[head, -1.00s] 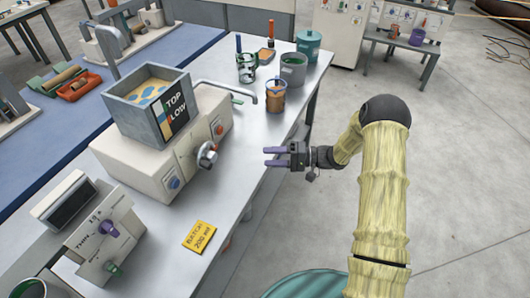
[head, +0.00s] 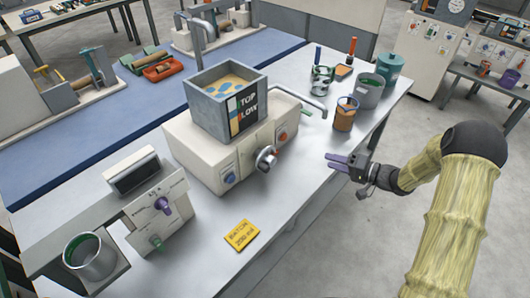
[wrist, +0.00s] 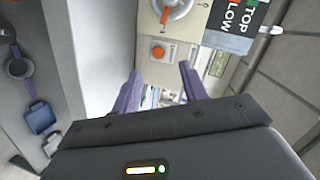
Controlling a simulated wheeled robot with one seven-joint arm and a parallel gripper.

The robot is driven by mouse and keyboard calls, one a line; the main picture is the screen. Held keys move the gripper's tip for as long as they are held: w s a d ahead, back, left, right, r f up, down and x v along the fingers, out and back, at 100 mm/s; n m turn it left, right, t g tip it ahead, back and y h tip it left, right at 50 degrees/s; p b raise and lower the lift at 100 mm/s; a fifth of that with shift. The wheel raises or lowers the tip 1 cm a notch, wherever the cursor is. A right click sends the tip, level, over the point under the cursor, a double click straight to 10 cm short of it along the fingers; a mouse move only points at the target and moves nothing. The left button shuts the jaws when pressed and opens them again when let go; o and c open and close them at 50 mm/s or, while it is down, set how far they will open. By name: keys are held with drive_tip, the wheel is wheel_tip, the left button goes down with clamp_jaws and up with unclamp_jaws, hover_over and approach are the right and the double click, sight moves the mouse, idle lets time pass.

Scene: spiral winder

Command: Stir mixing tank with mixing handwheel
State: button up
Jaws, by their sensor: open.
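The mixing tank appears to be the grey square box (head: 206,105) with yellowish contents and blue patches, on a cream base unit (head: 200,155). Its front carries a panel reading "TOP" and "LOW". A silver round handwheel (head: 266,158) sticks out of the base unit's front. It also shows in the wrist view (wrist: 175,8), cut by the top edge. My gripper (head: 333,162) is open and empty, with purple fingers. It is to the right of the handwheel, apart from it, near the table edge. In the wrist view its fingers (wrist: 160,70) have nothing between them.
A spout (head: 310,104) reaches right from the unit. An amber cup (head: 345,115), grey pot (head: 369,93) and teal canister (head: 389,70) stand at the table's right end. A control panel with a purple knob (head: 162,207) stands left. A yellow card (head: 242,235) lies in front.

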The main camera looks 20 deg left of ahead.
drive_tip(key=s+d+r+m+t+h, duration=0.15)
drive_tip(key=d+r+t+h, duration=0.35)
drive_tip(key=d+r+h, duration=0.5)
drive_tip(key=s+d+g+h, duration=0.2)
drive_tip(key=s+g, duration=0.1)
drive_tip(key=s, duration=0.8)
drive_tip(key=s+d+g+h, duration=0.3)
drive_tip(key=s, duration=0.9)
drive_tip(key=shift+s+d+f, duration=0.25)
drive_tip(key=shift+s+f, duration=0.05)
drive_tip(key=shift+c, duration=0.2)
drive_tip(key=shift+c, duration=0.6)
drive_tip(key=shift+a+n, duration=0.15)
drive_tip(key=shift+n, duration=0.1)
